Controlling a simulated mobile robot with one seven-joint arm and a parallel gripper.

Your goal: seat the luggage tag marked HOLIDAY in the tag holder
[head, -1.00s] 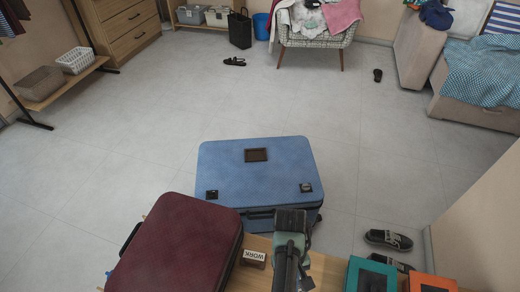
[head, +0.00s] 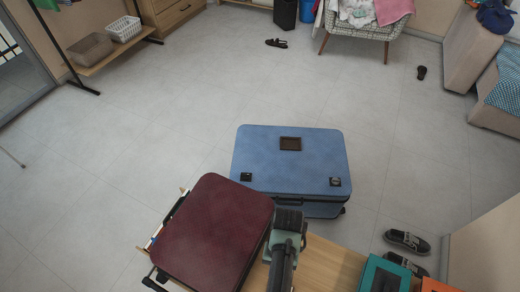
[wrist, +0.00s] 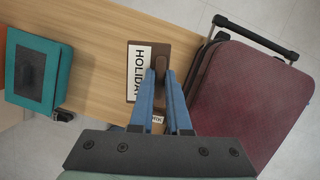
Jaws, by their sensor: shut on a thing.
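The luggage tag marked HOLIDAY (wrist: 138,75) is a brown plate with a white label and a raised grip. In the wrist view my gripper (wrist: 164,75) is shut on its grip, above the wooden bench; how high is unclear. In the head view my gripper (head: 288,215) is over the bench, just right of the maroon suitcase, and hides the tag. A dark brown rectangular frame, apparently the tag holder (head: 290,144), lies flat on top of the blue suitcase (head: 275,165), beyond my gripper. A tag partly hidden behind my fingers (wrist: 157,119) has a white label.
The maroon suitcase (head: 215,228) lies close left of my gripper in the head view. A teal box (head: 385,275) stands on the bench (head: 330,262) to the right. Shoes (head: 407,241) lie on the floor at right. Open floor surrounds the blue suitcase's far side.

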